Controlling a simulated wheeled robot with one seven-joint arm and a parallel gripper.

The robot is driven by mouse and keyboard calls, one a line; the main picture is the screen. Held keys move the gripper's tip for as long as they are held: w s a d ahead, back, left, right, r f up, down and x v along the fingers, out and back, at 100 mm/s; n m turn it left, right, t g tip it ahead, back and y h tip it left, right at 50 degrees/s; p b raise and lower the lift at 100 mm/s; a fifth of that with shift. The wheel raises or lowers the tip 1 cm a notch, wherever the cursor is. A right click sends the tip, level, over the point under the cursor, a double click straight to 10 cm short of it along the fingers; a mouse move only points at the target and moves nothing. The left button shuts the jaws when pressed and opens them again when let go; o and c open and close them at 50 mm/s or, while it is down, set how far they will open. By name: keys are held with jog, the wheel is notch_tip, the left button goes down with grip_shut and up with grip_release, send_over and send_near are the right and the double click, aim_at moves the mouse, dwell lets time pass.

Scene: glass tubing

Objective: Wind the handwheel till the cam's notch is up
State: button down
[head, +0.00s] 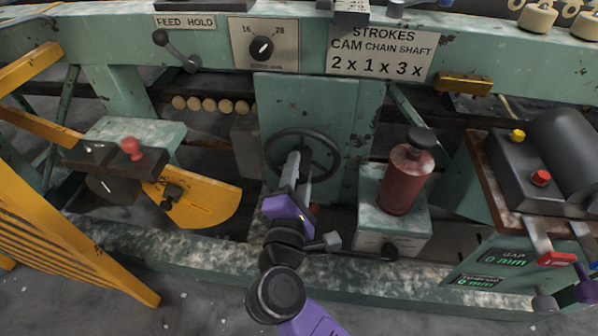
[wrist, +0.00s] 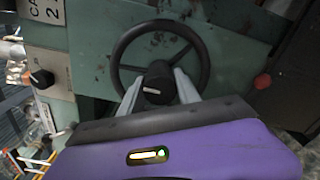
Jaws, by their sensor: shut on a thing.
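The handwheel (head: 302,130) is a dark spoked ring in front of a green upright panel at the middle of the head view. It also shows in the wrist view (wrist: 116,62), seen face on. My gripper (head: 297,168) reaches up to the wheel's middle from below. In the wrist view its two grey fingers (wrist: 161,88) are shut on the black hub (wrist: 157,78), one on each side. The hub carries a short white line, lying nearly level in that view. I cannot make out the cam or its notch for certain in either view.
A red bottle with a black cap (head: 407,180) stands on a green block right of the wheel. A yellow plate (head: 205,203) sticks out at the left. A black box with yellow and red buttons (head: 530,165) is at the right. A sign (head: 380,55) reads STROKES.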

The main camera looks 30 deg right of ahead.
jog(key=c, duration=0.9)
grip_release()
jog(key=shift+o, duration=0.2)
jog(key=p+v, duration=0.1)
jog(key=v, duration=0.7)
jog(key=shift+w, duration=0.1)
